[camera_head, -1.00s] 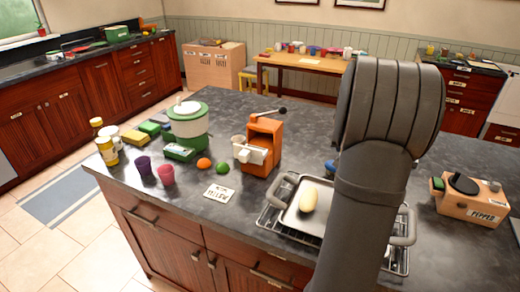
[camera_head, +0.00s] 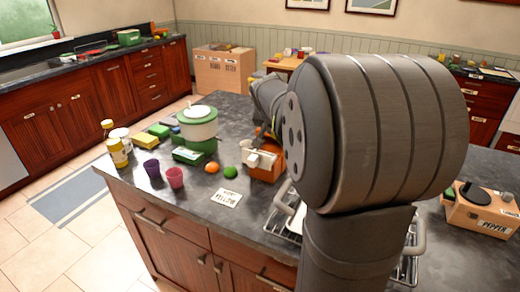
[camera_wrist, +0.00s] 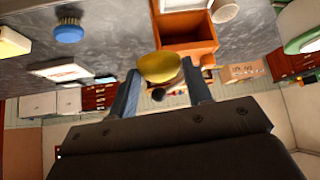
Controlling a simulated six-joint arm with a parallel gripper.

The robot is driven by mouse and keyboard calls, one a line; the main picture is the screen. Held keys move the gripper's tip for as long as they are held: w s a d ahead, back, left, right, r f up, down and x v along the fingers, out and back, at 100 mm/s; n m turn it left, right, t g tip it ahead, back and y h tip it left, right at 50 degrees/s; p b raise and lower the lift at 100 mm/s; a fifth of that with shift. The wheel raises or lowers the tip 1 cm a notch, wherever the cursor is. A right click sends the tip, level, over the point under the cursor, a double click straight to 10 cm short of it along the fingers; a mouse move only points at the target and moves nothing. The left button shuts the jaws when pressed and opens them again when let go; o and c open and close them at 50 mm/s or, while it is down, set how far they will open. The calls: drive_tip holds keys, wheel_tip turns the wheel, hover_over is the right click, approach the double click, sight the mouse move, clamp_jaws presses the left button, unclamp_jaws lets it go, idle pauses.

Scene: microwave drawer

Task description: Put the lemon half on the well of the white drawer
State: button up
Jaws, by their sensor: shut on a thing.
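The yellow lemon half (camera_wrist: 160,68) shows between the fingers of my gripper (camera_wrist: 160,84) in the wrist view. My gripper is shut on it. The white drawer (camera_head: 260,160) stands pulled out at the front of the small orange microwave unit (camera_head: 272,172) on the island. In the wrist view the orange unit (camera_wrist: 196,47) lies just beyond the lemon half. I cannot see clearly into the drawer's well.
An orange fruit (camera_head: 230,172), a green fruit (camera_head: 246,171) and a label card (camera_head: 226,197) lie left of the unit. A green-and-white pot (camera_head: 198,125) stands behind them. A wire rack (camera_head: 279,213) with a pan is mostly hidden by my arm. A cardboard box (camera_head: 482,210) sits at right.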

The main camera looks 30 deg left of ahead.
drive_tip(key=a+f, duration=0.1)
drive_tip(key=a, duration=0.1)
drive_tip(key=a+f, duration=0.1)
drive_tip(key=a, duration=0.1)
drive_tip(key=a+f, duration=0.1)
drive_tip(key=a, duration=0.1)
drive_tip(key=shift+s+f, duration=0.1)
drive_tip(key=shift+f, duration=2.2)
drive_tip(key=shift+f, duration=0.3)
drive_tip(key=shift+s+d+f, duration=0.1)
drive_tip(key=shift+f, duration=0.3)
drive_tip(key=o, duration=1.1)
drive_tip(key=shift+s+f, duration=0.1)
drive_tip(key=shift+f, duration=0.1)
drive_tip(key=shift+c, duration=0.2)
drive_tip(key=shift+r, duration=0.55)
drive_tip(key=v, duration=1.2)
drive_tip(key=shift+r, duration=0.3)
drive_tip(key=shift+w+f, duration=0.1)
drive_tip(key=shift+w, duration=0.1)
